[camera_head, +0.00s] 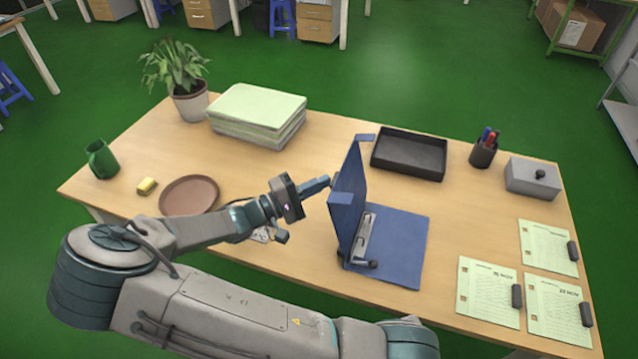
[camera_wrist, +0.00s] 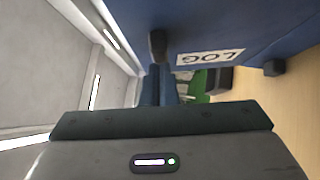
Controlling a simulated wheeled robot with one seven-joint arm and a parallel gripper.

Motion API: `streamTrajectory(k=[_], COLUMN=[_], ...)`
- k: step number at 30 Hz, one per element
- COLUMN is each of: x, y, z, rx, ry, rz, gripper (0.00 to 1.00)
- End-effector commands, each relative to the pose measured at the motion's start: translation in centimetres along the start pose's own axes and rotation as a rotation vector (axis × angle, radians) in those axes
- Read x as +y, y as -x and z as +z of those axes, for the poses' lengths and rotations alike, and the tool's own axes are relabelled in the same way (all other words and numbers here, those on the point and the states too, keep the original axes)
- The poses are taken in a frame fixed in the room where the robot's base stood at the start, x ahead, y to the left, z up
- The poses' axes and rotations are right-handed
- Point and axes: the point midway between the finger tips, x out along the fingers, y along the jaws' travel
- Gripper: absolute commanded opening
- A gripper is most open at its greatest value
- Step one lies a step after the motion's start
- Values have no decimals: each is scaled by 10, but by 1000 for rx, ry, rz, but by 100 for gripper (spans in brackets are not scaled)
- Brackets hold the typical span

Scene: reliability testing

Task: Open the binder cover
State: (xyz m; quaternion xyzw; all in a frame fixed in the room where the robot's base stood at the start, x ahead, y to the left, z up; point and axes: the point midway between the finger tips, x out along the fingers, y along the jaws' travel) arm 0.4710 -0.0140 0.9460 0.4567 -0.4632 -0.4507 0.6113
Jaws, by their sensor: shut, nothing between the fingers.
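The blue binder (camera_head: 400,240) lies on the table right of centre, with its metal ring mechanism (camera_head: 364,238) exposed. Its cover (camera_head: 352,185) stands roughly upright along the left side of the binder. My gripper (camera_head: 326,184) is shut and empty at the left, outer face of the cover. Its tips are at or very near the cover; contact cannot be told for sure. In the wrist view the cover's blue face (camera_wrist: 225,25) fills the top, with a white LOG label (camera_wrist: 210,57), and my shut fingers (camera_wrist: 157,50) reach to it.
A black tray (camera_head: 410,155) stands behind the binder, a pen cup (camera_head: 484,152) and grey box (camera_head: 532,178) to the right. Paper sheets (camera_head: 490,292) lie at front right.

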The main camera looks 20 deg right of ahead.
Motion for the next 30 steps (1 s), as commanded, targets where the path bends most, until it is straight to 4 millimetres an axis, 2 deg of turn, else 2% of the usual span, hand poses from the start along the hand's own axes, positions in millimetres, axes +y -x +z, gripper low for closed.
streamTrajectory(k=[7, 12, 18, 24, 30], x=[-4, -5, -4, -3, -2], y=[28, 70, 105, 121, 122], z=[-22, -21, -20, -20, -20], rx=[-7, -6, -9, -9, -10], ry=[-1, -1, 0, 1, 2], rz=[-4, -4, -3, -3, -3], gripper=[0, 0, 0, 0, 0])
